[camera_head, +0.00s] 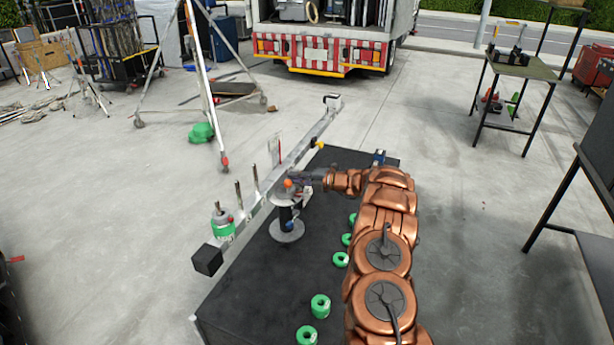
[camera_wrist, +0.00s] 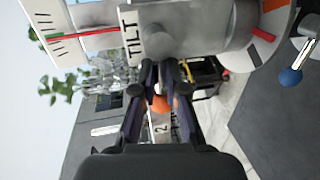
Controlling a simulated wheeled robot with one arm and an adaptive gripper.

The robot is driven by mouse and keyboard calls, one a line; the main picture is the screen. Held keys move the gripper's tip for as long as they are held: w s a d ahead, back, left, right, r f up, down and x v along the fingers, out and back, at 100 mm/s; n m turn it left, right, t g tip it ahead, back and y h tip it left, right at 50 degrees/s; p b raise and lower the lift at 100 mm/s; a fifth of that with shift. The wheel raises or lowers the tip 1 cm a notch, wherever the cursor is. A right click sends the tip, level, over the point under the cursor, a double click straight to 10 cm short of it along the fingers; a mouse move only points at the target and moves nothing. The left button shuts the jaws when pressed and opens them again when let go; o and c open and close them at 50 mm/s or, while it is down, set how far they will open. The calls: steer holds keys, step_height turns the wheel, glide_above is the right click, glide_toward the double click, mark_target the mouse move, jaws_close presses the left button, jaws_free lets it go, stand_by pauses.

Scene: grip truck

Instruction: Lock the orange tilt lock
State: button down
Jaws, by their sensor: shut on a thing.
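The orange tilt lock (camera_head: 288,183) shows as a small orange knob on top of a short column standing on a black cart (camera_head: 255,290). In the wrist view the orange part (camera_wrist: 162,103) shows between my fingers and is partly hidden by them. My gripper (camera_head: 300,181) reaches in from the right in the head view. In the wrist view its fingers (camera_wrist: 161,72) are closed in around the lock, just below a grey rounded housing with a white "TILT" label (camera_wrist: 130,40). The exact finger contact is hard to see.
A long metal beam (camera_head: 262,208) runs diagonally across the column, with a black block (camera_head: 207,259) at its near end. Green tape rolls (camera_head: 320,306) lie on the cart near my arm. A blue knob (camera_wrist: 290,76) is at right in the wrist view.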

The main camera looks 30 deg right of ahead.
stand_by(0.3)
steer(key=c, duration=1.2)
jaws_free()
steer(key=v, duration=1.2)
